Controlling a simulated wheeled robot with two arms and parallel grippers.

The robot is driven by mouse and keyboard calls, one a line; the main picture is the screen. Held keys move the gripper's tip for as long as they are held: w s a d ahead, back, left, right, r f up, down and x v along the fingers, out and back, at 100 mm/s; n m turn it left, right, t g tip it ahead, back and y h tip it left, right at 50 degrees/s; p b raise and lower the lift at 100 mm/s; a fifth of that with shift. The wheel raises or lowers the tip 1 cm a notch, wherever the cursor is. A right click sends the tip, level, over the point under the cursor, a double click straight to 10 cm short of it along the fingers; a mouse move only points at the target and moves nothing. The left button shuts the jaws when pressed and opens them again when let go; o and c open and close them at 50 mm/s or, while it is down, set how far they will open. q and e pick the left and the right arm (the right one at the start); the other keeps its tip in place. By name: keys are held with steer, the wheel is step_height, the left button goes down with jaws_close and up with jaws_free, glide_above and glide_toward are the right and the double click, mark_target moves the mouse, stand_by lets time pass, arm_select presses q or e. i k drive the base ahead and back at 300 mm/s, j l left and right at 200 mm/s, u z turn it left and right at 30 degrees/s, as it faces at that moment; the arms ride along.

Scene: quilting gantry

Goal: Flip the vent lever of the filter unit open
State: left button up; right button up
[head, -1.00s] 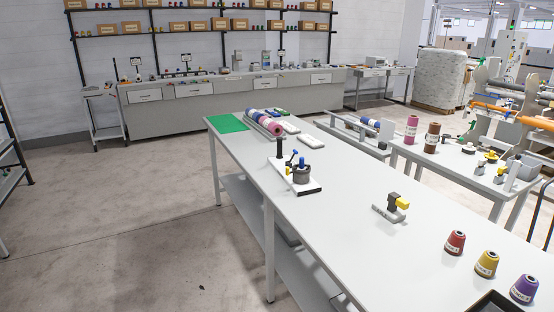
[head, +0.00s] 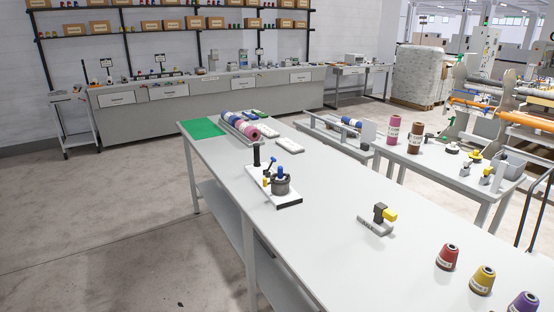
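What looks like the filter unit stands on the long grey table (head: 330,215) in the head view. It is a white base plate (head: 266,188) with a dark round pot (head: 281,185), a black upright post, and small blue and yellow parts on top. A thin dark lever-like part shows beside the pot, but it is too small to tell its position or whether it is the vent lever. Neither of my grippers is in view.
A grey fixture with a yellow part (head: 377,218) and red (head: 447,257), yellow (head: 482,280) and purple (head: 524,303) cones stand on the table. A tray of rolls (head: 239,128) and a green mat (head: 202,127) lie at its far end. Open floor (head: 110,220) lies left.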

mark_target(274, 160)
steer(key=i+j+z, duration=0.1)
steer(key=i+j, duration=0.65)
